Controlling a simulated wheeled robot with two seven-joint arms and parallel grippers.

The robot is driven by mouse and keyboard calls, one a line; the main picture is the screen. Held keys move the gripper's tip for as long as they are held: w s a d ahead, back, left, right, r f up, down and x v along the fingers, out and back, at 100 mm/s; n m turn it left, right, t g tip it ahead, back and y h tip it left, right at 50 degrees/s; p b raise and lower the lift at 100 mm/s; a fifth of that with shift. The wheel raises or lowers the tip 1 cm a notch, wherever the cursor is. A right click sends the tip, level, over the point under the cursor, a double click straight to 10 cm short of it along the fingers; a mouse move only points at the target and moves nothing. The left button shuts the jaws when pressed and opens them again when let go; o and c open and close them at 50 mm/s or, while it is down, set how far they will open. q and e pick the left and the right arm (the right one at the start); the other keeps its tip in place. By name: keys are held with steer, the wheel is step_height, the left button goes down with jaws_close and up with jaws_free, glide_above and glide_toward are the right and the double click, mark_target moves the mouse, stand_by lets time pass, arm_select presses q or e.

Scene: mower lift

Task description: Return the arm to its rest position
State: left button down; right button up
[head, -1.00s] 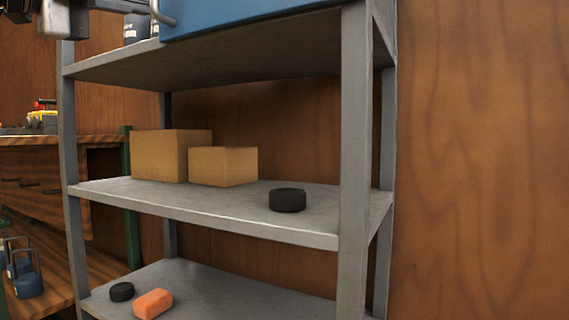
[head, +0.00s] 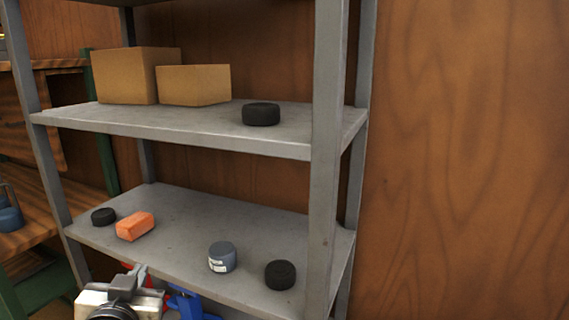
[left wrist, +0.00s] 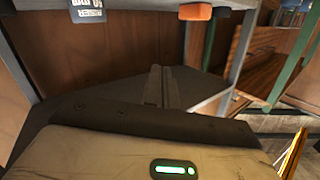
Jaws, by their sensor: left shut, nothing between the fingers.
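My left gripper (head: 140,270) is low in the head view, in front of the shelf unit's lower shelf. Its fingers are together and hold nothing; they also show shut in the left wrist view (left wrist: 162,88). The gripper is apart from the items on the shelf. My right gripper is not in view.
The grey shelf unit (head: 326,150) bears cardboard boxes (head: 193,86) and a black puck (head: 261,114) above. Its lower shelf holds an orange block (head: 135,226), a labelled jar (head: 222,257) and black pucks (head: 280,275). Blue and red parts (head: 187,304) show beside the gripper. Wooden wall at right.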

arm_select(q)
steer(key=s+d+f+m+g+h, duration=0.1)
steer(key=s+d+f+g+h, duration=0.1)
steer(key=s+f+g, duration=0.65)
steer(key=s+d+f+m+g+h, duration=0.1)
steer(key=s+d+f+g+h, duration=0.2)
steer(key=s+f, duration=1.05)
steer(key=w+d+f+t+h, duration=0.1)
steer(key=w+d+f+t, duration=0.2)
steer(key=d+f+t, duration=0.1)
steer(key=shift+d+f+t, duration=0.35)
steer(key=shift+f+t, duration=0.35)
steer(key=shift+t, duration=0.15)
